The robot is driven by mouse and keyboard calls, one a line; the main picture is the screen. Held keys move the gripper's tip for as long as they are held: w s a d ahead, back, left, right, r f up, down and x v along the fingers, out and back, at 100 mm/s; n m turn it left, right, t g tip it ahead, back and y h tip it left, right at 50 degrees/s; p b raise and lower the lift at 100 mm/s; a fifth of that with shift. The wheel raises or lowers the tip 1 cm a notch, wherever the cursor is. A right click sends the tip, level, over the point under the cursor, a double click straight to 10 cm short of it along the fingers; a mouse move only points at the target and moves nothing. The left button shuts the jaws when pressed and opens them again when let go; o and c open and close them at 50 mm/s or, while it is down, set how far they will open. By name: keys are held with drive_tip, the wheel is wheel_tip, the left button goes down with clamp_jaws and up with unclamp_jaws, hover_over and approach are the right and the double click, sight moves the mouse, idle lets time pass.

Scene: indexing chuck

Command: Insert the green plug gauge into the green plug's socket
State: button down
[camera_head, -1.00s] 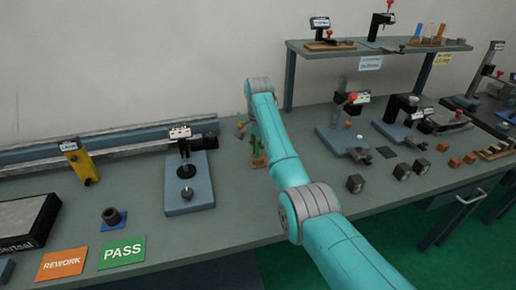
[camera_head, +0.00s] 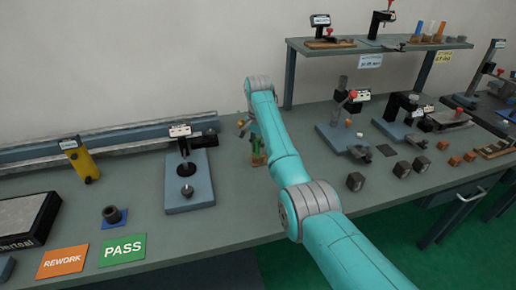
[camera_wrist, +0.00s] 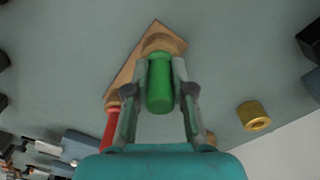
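The green plug gauge (camera_wrist: 160,84) is between the two fingers of my gripper (camera_wrist: 160,72) in the wrist view, and the fingers touch its sides. Its far end meets a round wooden part of the wooden stand (camera_wrist: 128,76); I cannot tell whether it is in a socket or just above it. A red plug (camera_wrist: 109,128) stands on the same stand, left of my left finger. In the head view my arm partly hides the stand (camera_head: 259,160), and a bit of the green plug (camera_head: 255,145) shows above it.
A brass ring (camera_wrist: 254,115) lies on the bench right of the gripper in the wrist view. In the head view, a blue-based gauge stand (camera_head: 188,185) is left of the arm, and several dark blocks (camera_head: 356,181) lie to the right. The bench between is clear.

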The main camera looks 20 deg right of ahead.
drive_tip(key=c, duration=0.9)
unclamp_jaws()
wheel_tip(320, 180, up, 7)
drive_tip(key=shift+r, duration=0.15)
